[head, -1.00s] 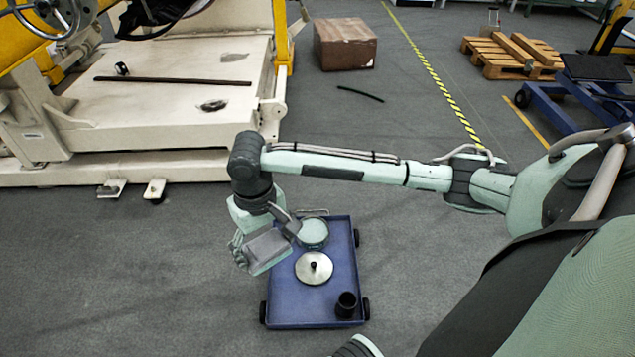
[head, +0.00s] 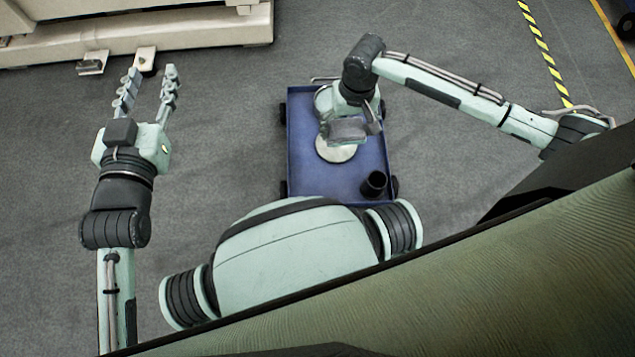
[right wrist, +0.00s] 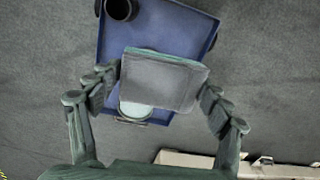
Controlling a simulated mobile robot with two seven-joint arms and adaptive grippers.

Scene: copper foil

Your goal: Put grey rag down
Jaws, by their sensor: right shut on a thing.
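The grey rag (head: 346,131) is a flat folded slab held in my right gripper (head: 352,114), over the blue trolley (head: 302,150). In the right wrist view the rag (right wrist: 160,84) lies between the two fingers, with the trolley (right wrist: 180,30) behind it. It covers part of the silver lid (head: 335,153) in the head view. I cannot tell how high the rag is above the trolley. My left gripper (head: 151,78) is open and empty over the floor, left of the trolley.
A black cup (head: 374,183) stands in the trolley's near right corner. A round teal dish (head: 322,98) is at its far end, partly hidden by my right gripper. A cream machine base (head: 130,38) lies at the far left. The grey floor around the trolley is clear.

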